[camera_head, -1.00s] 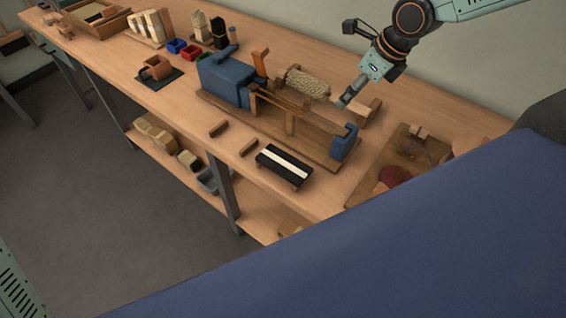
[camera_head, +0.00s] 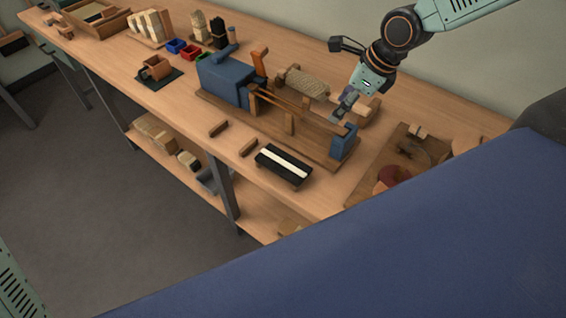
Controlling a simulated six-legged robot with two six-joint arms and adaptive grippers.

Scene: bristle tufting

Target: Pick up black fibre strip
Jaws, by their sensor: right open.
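Black strips (camera_head: 268,168) lie along both sides of a white strip (camera_head: 284,166) on a low wooden stand at the front edge of the bench. A bundle of black fibre (camera_head: 217,36) also stands upright in a holder at the back. My right gripper (camera_head: 341,108) is open and empty. It appears over the right end of the long tufting machine (camera_head: 225,80), to the right of and behind the black and white strips, apart from them. Its fingertips are small and partly merge with the machine behind. My left gripper is out of view.
The machine has a blue end block (camera_head: 345,142) close to my right gripper. A bristly roller (camera_head: 307,83) lies behind it. Two small wooden blocks (camera_head: 219,128) lie in front. A wooden board (camera_head: 370,180) with tools is at the right. Coloured bins (camera_head: 190,50) stand at the back.

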